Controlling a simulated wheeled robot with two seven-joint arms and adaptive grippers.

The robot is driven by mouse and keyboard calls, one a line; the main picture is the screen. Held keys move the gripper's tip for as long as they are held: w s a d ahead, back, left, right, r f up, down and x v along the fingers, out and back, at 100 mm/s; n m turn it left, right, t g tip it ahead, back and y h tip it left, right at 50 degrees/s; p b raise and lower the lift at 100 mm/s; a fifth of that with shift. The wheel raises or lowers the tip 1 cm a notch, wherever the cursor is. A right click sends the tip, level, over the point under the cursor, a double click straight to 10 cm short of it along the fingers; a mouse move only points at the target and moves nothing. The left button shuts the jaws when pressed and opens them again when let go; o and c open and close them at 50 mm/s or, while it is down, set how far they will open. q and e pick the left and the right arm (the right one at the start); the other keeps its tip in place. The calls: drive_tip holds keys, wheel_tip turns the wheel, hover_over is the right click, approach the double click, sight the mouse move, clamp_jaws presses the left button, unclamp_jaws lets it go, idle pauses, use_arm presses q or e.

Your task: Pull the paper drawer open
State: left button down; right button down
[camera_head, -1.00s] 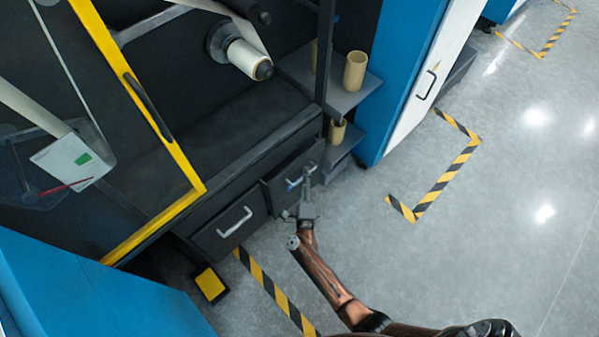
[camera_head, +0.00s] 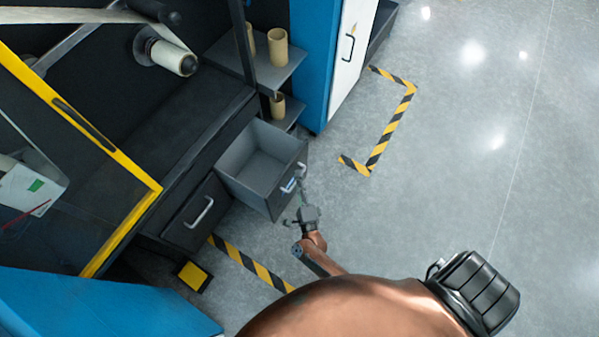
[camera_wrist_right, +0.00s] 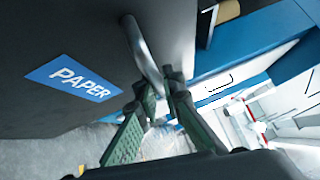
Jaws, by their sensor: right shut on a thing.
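The paper drawer (camera_head: 262,158) stands pulled out of the dark machine in the head view, and its grey interior looks empty. Its dark front also fills the upper left of the right wrist view, with a blue label (camera_wrist_right: 75,78) reading PAPER. My right gripper (camera_head: 301,192) is at the drawer front, shut on the metal handle (camera_head: 293,177). In the right wrist view the handle (camera_wrist_right: 143,55) runs down between the fingers of the gripper (camera_wrist_right: 160,92). My left gripper is in neither view.
A second drawer (camera_head: 197,213) to the left is closed. Shelves with several cardboard tubes (camera_head: 278,48) stand behind the open drawer, beside a blue and white cabinet (camera_head: 345,45). Yellow-black tape (camera_head: 385,130) marks the floor. Open floor (camera_head: 460,150) lies to the right.

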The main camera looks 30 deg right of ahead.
drive_tip(key=c, duration=2.3)
unclamp_jaws()
drive_tip(key=shift+v, duration=3.8)
